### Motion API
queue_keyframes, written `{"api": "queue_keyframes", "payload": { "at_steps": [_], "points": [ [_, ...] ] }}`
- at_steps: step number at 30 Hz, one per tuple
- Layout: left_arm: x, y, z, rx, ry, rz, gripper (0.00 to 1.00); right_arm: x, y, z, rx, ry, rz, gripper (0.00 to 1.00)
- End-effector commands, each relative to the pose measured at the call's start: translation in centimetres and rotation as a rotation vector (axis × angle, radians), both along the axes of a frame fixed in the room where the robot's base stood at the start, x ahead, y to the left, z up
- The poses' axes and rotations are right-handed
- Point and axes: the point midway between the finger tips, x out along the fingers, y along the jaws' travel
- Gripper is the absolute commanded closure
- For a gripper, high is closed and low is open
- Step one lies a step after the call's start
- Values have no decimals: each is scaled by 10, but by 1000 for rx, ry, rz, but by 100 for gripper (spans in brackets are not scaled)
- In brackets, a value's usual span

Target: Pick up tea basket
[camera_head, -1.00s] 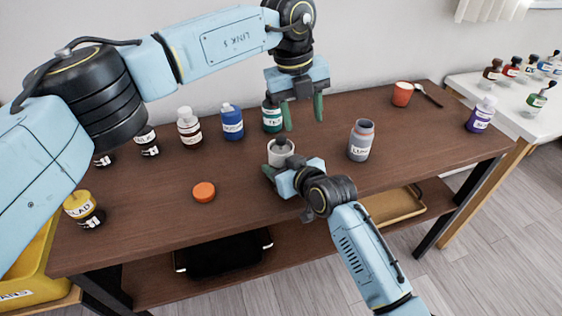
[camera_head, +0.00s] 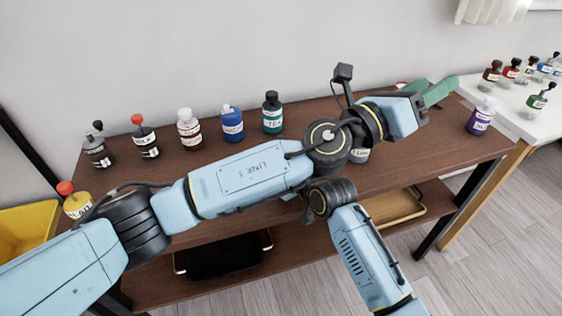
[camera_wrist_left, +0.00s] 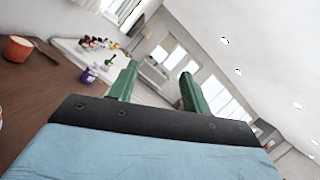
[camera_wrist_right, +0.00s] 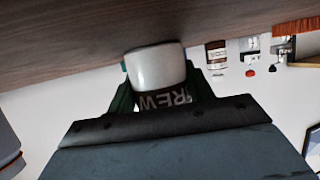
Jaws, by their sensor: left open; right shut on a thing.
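I cannot pick out a tea basket for certain. My left gripper (camera_head: 438,91) is open and empty over the table's far right part, with its fingers pointing right. Its green fingers also show apart in the left wrist view (camera_wrist_left: 157,72). An orange cup (camera_wrist_left: 17,48) stands on the table there; in the head view the left gripper and wrist nearly cover it. My right gripper (camera_wrist_right: 158,92) is shut on a white jar (camera_wrist_right: 156,67) with a dark label reading "REW".
Several bottles line the back of the brown table (camera_head: 225,155), among them a blue one (camera_head: 232,125) and a dark green one (camera_head: 272,112). A purple bottle (camera_head: 480,118) stands near the right end. A white table (camera_head: 540,122) with small bottles is beyond it. My left arm crosses above my right.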

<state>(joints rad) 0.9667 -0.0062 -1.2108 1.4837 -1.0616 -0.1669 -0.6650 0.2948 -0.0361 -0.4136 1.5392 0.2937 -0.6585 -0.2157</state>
Motion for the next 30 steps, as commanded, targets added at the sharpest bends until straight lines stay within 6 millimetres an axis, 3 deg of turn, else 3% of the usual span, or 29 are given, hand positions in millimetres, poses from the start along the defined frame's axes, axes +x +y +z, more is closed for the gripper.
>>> {"api": "queue_keyframes", "payload": {
  "at_steps": [4,8,14,18,24,30],
  "points": [
    [10,29,5,-59,-42,253,52,0,0,-1,-1,1,0,74],
    [20,62,-2,-32,-41,491,52,0,0,-1,-1,1,0,74],
    [25,118,-35,147,40,824,52,0,0,-1,-1,1,0,74],
    [17,156,-70,360,133,991,52,0,0,-1,-1,1,0,74],
    [-6,196,-115,673,258,1089,52,0,0,-1,-1,1,0,74],
    [-21,214,-137,846,319,1097,52,0,0,-1,-1,1,0,74]
  ]
}}
